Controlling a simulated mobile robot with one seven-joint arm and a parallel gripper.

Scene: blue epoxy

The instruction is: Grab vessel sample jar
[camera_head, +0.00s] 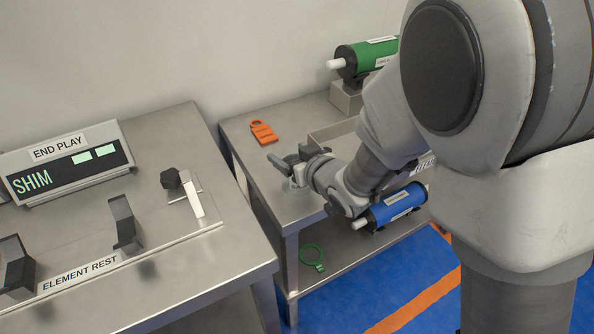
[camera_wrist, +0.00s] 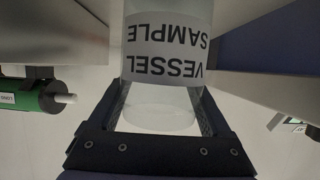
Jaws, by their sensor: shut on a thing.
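The vessel sample jar (camera_wrist: 166,50) is clear, with a white label reading VESSEL SAMPLE, upside down in the wrist view. It sits between the two dark fingers of my gripper (camera_wrist: 165,100), which are shut on it from both sides. The jar's top end in that picture is cut off by the frame edge. In the head view my gripper (camera_head: 290,165) is over the left part of the steel table (camera_head: 245,135). The jar is mostly hidden there by the gripper, and I cannot tell whether it touches the table.
A green cylinder (camera_head: 365,58) stands at the back right. A steel bench with the END PLAY display (camera_head: 68,163) stands left, across a narrow gap.

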